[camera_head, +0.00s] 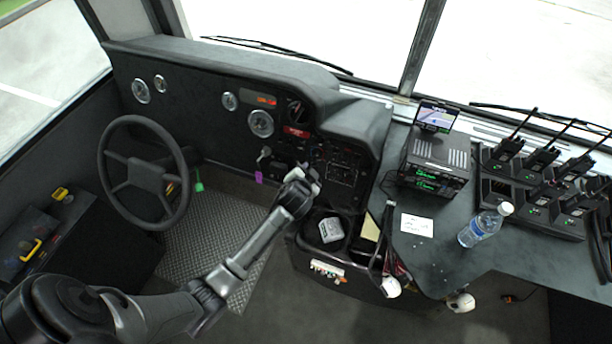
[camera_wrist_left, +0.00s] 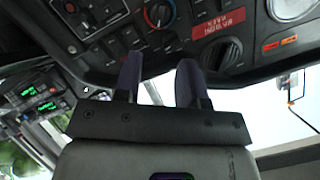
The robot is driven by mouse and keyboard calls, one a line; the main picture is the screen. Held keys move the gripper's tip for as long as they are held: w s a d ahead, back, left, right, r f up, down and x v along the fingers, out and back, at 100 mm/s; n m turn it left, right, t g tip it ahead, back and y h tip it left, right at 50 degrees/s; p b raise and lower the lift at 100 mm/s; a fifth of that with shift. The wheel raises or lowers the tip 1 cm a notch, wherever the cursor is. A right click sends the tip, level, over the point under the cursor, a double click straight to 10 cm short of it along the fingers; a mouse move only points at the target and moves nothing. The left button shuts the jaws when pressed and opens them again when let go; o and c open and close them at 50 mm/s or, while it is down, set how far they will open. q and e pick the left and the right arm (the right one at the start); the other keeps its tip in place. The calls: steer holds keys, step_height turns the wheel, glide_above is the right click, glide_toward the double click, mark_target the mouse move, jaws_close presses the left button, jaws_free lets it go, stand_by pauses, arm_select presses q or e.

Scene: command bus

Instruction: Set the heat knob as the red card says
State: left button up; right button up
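The red card (camera_head: 296,132) sits on the dash panel right of the gauges; it also shows upside down in the left wrist view (camera_wrist_left: 218,22), its white lettering too small to read surely. A round dark knob with a red arc around it (camera_wrist_left: 158,13), seemingly the heat knob, is at the top of the left wrist view. My left gripper (camera_head: 309,178) is in front of the dash panel. In the left wrist view its two fingers (camera_wrist_left: 161,62) are apart with nothing between them, pointing towards the knob and short of it. My right gripper is not in view.
A larger dark round dial (camera_wrist_left: 225,53) is beside the red card. Switches (camera_wrist_left: 95,20) fill the panel nearby. The steering wheel (camera_head: 104,156) is at left. A console tray (camera_head: 312,228) lies below the gripper.

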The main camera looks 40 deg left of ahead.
arm_select(q)
steer(key=shift+v, duration=1.1)
steer(key=shift+f, duration=0.1)
